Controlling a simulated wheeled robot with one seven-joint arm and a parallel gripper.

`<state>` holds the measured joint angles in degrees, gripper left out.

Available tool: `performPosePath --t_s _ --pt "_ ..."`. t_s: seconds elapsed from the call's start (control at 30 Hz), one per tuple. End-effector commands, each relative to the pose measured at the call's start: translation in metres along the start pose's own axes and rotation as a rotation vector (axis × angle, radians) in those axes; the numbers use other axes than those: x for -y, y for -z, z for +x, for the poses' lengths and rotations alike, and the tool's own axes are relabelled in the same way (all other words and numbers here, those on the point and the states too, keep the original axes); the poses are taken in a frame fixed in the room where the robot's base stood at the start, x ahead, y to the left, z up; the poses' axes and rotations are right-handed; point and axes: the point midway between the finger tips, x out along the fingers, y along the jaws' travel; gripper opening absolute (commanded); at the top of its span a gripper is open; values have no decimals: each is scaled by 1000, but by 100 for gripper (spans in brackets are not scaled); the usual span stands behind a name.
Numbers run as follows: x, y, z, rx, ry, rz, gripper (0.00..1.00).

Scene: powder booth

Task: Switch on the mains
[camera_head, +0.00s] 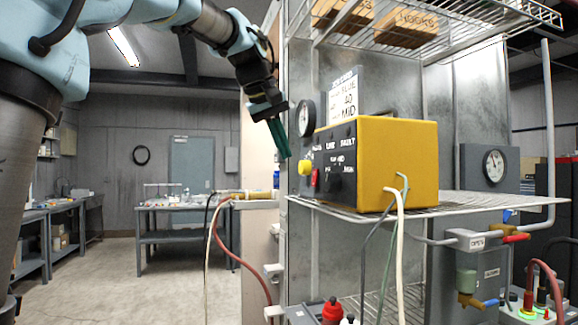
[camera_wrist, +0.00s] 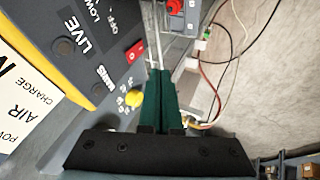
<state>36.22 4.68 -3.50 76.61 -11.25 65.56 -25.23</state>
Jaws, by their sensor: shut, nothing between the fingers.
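A yellow control box (camera_head: 400,160) with a dark front panel stands on the wire shelf. The panel has MAINS, LIVE and FAULT labels, and the lamp by LIVE (camera_wrist: 63,46) looks dark. A red switch (camera_head: 315,178) is on the panel and shows in the wrist view (camera_wrist: 135,51) with a small pale mark; its position is unclear. A yellow knob (camera_head: 304,167) is beside it, also in the wrist view (camera_wrist: 134,98). My gripper (camera_head: 284,156) is shut and empty, its green fingers pointing down in front of the panel. In the wrist view, the fingertips (camera_wrist: 158,72) appear beside the knob and switch; contact is not visible.
The wire shelf (camera_head: 470,204) carries the box, with cables hanging from its side. A round gauge (camera_head: 305,118) and a paper sign (camera_head: 343,95) are behind the box. An upper rack (camera_head: 470,45) is overhead. A hose (camera_head: 240,262) hangs at the left; the floor (camera_head: 120,275) beyond is open.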

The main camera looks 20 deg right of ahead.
Motion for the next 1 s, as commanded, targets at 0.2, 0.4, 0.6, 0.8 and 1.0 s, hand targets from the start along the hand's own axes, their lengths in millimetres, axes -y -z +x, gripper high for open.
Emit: performPosePath --t_s 0.2,0.4,0.6,0.8,1.0 --pt "1 0 -32 -1 0 -1 0" --pt "1 0 -43 1 1 -1 0" --pt "1 0 -43 1 1 -1 0" --pt "2 -1 -39 0 -1 -1 0" --pt "8 -4 -30 0 -4 -1 0"
